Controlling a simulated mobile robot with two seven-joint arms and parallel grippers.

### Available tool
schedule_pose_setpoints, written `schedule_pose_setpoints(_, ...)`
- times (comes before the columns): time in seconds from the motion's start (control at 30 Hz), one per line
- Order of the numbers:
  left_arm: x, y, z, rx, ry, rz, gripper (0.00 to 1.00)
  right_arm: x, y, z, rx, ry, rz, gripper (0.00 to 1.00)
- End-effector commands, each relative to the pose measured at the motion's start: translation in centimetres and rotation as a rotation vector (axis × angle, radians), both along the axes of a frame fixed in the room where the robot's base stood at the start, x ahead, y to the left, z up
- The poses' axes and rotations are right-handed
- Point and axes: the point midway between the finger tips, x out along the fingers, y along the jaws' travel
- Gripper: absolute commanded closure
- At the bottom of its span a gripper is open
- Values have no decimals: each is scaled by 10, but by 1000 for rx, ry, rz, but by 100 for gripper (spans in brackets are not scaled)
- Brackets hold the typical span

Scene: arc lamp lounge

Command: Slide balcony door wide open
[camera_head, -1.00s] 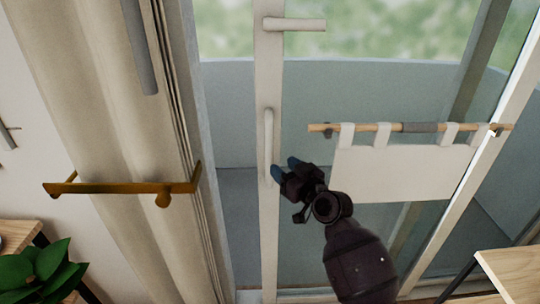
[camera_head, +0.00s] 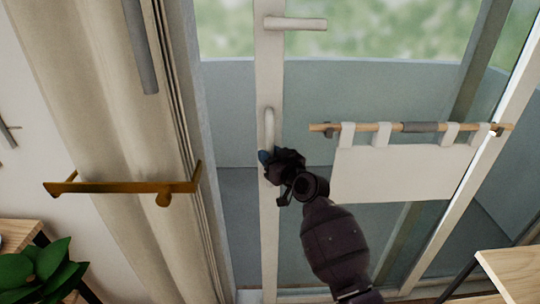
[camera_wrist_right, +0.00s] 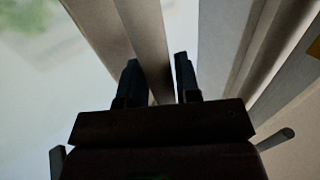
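The balcony door's white upright edge (camera_head: 267,75) stands apart from the jamb on its left, with the balcony wall showing between them. A pale vertical pull handle (camera_head: 269,127) is on this edge, below a horizontal lever (camera_head: 295,23). My right gripper (camera_head: 266,159) is at the handle's lower part and hides its bottom end. In the right wrist view, the two dark fingers (camera_wrist_right: 158,75) are apart, with the handle bar (camera_wrist_right: 149,40) running down between them; I cannot tell whether they touch it. My left gripper is not in view.
A beige curtain (camera_head: 110,100) with a brass holder (camera_head: 125,187) hangs at left. A rod with a white cloth (camera_head: 400,172) hangs across the glass to the right of my right gripper. A leafy plant (camera_head: 45,270) and a wooden tabletop (camera_head: 515,270) occupy the lower corners.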

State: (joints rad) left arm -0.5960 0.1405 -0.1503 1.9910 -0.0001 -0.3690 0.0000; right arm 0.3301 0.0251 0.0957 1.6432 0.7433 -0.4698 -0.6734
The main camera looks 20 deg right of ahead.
Motion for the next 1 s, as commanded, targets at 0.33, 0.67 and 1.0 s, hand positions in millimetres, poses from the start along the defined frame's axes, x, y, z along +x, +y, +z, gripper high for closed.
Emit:
schedule_pose_setpoints(0.33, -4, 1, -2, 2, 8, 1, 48, 0, 0, 0, 0, 0, 0, 100)
schedule_pose_setpoints(0.67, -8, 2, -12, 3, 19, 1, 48, -9, -38, -3, -7, -1, -8, 100)
schedule_pose_setpoints(1.0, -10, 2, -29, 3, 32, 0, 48, -24, -89, -3, -7, -2, -7, 100)
